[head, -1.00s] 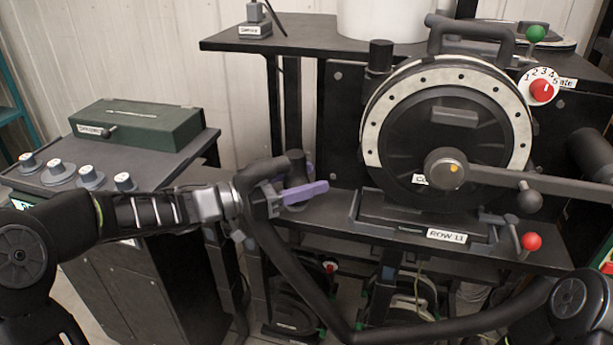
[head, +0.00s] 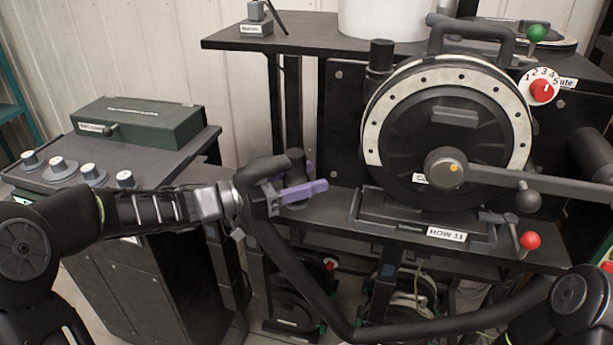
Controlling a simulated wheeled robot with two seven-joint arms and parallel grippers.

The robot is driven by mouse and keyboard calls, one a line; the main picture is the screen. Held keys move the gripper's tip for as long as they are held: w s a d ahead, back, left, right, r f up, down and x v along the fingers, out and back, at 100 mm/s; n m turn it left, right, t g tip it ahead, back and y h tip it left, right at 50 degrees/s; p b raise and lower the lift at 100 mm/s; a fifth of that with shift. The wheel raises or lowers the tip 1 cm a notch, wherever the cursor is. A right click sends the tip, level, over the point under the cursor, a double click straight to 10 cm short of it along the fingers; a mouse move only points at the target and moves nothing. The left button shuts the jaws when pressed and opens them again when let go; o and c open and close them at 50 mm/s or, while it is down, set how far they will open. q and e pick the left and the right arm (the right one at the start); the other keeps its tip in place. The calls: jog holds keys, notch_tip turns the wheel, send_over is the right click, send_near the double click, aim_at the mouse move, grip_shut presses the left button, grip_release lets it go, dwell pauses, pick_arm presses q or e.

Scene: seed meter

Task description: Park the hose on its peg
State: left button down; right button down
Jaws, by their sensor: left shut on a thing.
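The black hose (head: 300,278) runs from my left gripper down to a low bend at the bottom of the head view, then up to the right edge. Its upper end bends over at the gripper. My left gripper (head: 285,194), with purple finger parts, is shut on the hose near this end. A short dark upright post (head: 296,163), which looks like the peg, stands just behind the gripper. The hose end appears close to it; I cannot tell whether they touch. My right gripper is not in view; part of my right arm shows at lower right.
The seed meter (head: 440,135), with its round disc and long crank lever (head: 540,183), stands right of the gripper. A red-knobbed lever (head: 529,241) sits below it. A cabinet (head: 150,175) with several knobs and a green box (head: 140,123) stands left.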

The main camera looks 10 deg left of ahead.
pick_arm(q)
jog(key=shift+f, duration=0.55)
dwell(0.4)
jog(key=shift+c, duration=2.4)
grip_release()
jog(key=shift+f, duration=0.1)
jog(key=shift+a, duration=0.1)
jog(key=v, duration=0.7)
jog(key=shift+s+a, duration=0.2)
jog(key=shift+s, duration=0.1)
